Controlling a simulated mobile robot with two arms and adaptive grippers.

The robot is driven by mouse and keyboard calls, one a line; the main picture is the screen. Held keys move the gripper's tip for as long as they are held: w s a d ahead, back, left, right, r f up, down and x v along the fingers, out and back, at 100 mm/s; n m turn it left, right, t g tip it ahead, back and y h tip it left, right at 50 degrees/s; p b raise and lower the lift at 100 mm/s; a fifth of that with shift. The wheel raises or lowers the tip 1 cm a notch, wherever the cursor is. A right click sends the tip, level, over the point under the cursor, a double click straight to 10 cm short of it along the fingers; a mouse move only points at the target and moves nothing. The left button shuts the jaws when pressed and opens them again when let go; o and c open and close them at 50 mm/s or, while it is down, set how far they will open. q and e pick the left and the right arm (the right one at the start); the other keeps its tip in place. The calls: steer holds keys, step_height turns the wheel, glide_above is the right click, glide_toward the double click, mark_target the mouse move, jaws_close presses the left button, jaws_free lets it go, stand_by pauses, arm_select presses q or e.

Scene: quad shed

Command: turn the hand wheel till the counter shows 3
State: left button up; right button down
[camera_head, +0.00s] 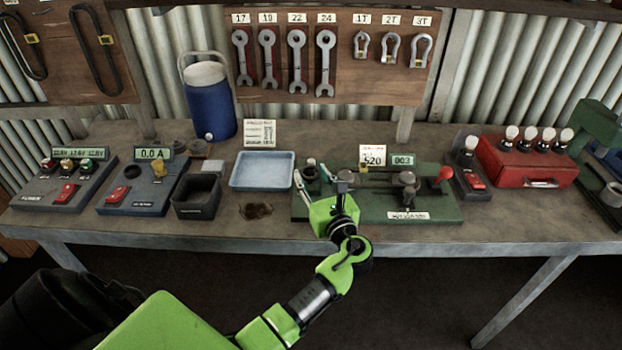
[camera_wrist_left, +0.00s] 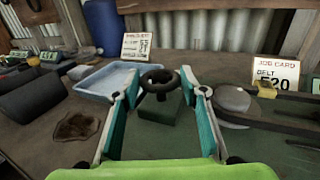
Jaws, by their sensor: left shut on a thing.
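The dark round hand wheel (camera_head: 311,173) sits at the left end of a green bench rig (camera_head: 450,205). In the left wrist view the wheel (camera_wrist_left: 158,79) stands on a green block between my two fingers. My left gripper (camera_head: 321,180) is shut on the wheel, with a finger on either side of it; it also shows in the left wrist view (camera_wrist_left: 161,78). The counter (camera_head: 402,160) on the rig reads 003. A job card (camera_head: 372,157) beside it shows 520. My right gripper is not in view.
A blue tray (camera_head: 262,184) and a black bin (camera_head: 197,208) stand left of the rig. A dark stain (camera_head: 256,211) lies on the bench left of my gripper.

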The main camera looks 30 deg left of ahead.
arm_select(q)
steer(key=shift+w+d+n+g+y, duration=0.1)
steer(key=shift+w+n+g+y, duration=0.05)
steer(key=shift+n+g+y, duration=0.55)
steer(key=shift+r+g+b, duration=0.1)
steer(key=shift+g+b, duration=0.2)
steer(key=o, duration=1.1)
steer(key=v, duration=0.7)
steer(key=shift+d, duration=0.15)
